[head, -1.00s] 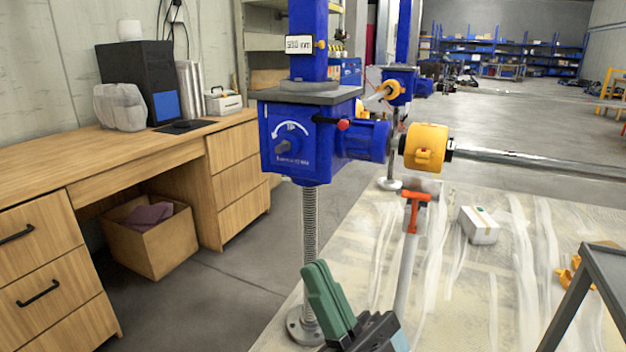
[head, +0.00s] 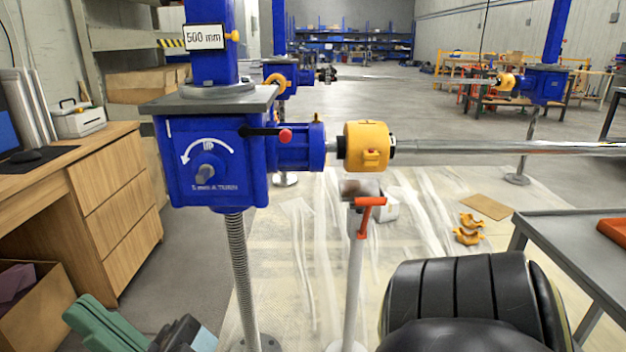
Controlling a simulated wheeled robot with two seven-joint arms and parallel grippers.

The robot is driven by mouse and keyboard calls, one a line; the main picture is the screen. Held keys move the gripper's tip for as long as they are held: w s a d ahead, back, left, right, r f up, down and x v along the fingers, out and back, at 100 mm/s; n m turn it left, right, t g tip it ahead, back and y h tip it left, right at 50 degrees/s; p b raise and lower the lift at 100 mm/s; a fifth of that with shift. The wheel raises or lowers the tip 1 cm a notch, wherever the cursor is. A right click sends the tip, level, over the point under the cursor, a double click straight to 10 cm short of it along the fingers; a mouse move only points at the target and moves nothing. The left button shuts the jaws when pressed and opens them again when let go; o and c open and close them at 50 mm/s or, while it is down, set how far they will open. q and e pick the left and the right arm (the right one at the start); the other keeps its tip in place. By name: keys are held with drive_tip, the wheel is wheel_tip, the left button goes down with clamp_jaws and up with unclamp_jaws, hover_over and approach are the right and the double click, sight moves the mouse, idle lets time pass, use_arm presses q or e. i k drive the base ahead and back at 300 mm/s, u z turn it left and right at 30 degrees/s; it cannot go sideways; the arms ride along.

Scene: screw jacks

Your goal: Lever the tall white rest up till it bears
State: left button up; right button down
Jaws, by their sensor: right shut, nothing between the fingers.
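The tall white rest (head: 355,275) stands upright on the floor, right of the jack's threaded screw. Its grey head (head: 360,188) is just under the yellow coupling cover (head: 367,147), with what looks like a narrow gap. Its orange lever (head: 370,201) is at the top of the post, one part pointing right and another running down. My right gripper (head: 82,310) shows at the lower left, its green fingers shut together and empty. It is well to the left of the rest and apart from it. My left gripper is not in view.
The blue screw jack (head: 208,165) stands left of the rest, a steel shaft (head: 500,147) running right from the coupling. My black arm link fills the lower right. A grey table (head: 560,228) stands at right, a wooden desk (head: 120,215) at left.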

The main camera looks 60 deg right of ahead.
sight(369, 202)
drive_tip(key=i, duration=0.8)
drive_tip(key=z, duration=2.3)
drive_tip(key=i, duration=0.5)
